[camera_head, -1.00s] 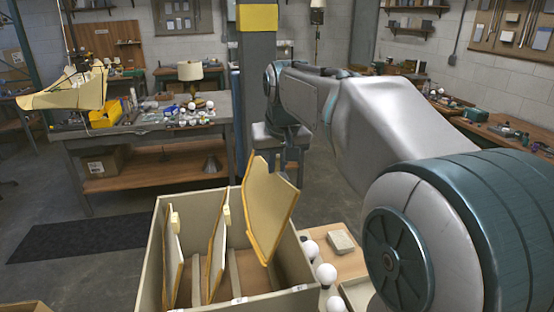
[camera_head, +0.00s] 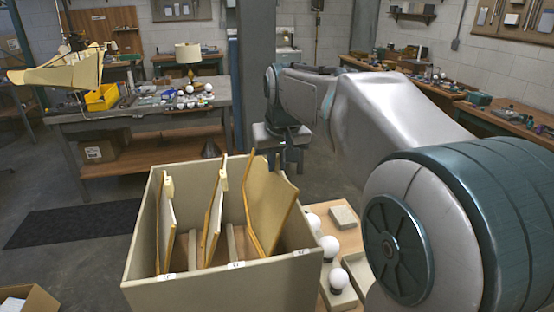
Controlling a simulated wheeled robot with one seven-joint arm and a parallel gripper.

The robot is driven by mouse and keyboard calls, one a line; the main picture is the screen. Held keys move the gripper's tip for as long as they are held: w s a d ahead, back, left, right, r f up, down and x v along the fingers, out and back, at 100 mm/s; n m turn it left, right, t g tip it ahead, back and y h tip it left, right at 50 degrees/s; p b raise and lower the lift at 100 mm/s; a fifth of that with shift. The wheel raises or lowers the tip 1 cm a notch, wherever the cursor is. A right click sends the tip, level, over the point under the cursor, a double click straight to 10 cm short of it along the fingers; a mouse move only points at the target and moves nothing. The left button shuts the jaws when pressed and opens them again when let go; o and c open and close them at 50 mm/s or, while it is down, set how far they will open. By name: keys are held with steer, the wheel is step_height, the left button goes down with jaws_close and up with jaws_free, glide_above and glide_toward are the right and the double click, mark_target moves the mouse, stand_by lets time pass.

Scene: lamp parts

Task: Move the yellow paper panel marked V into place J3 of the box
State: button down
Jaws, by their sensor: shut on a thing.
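The held yellow paper panel (camera_head: 270,208) stands nearly upright in the right-hand compartment of the open beige box (camera_head: 225,293). Its lower part is inside the walls and its top rises above the rim. No V mark is readable. My gripper (camera_head: 279,163) is at the panel's top edge, shut on it; the fingertips are partly hidden behind the panel. The box has low dividers and small white labels on its front rim; the right label (camera_head: 301,252) is too small to read. Whether the panel touches the floor of the box I cannot tell.
Two other yellow panels stand in the left (camera_head: 168,222) and middle (camera_head: 214,215) compartments, each with a small tab. White bulbs (camera_head: 330,247) and trays lie on a board just right of the box. A workbench (camera_head: 150,115) with a lamp is behind on the left.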

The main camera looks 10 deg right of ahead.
mark_target(278, 170)
steer(key=shift+s+f+b, duration=0.1)
steer(key=shift+f+b, duration=1.15)
steer(key=shift+f, duration=0.3)
stand_by(1.2)
steer(key=shift+r, duration=0.15)
stand_by(0.4)
steer(key=c, duration=1.4)
jaws_free()
steer(key=shift+o, duration=0.2)
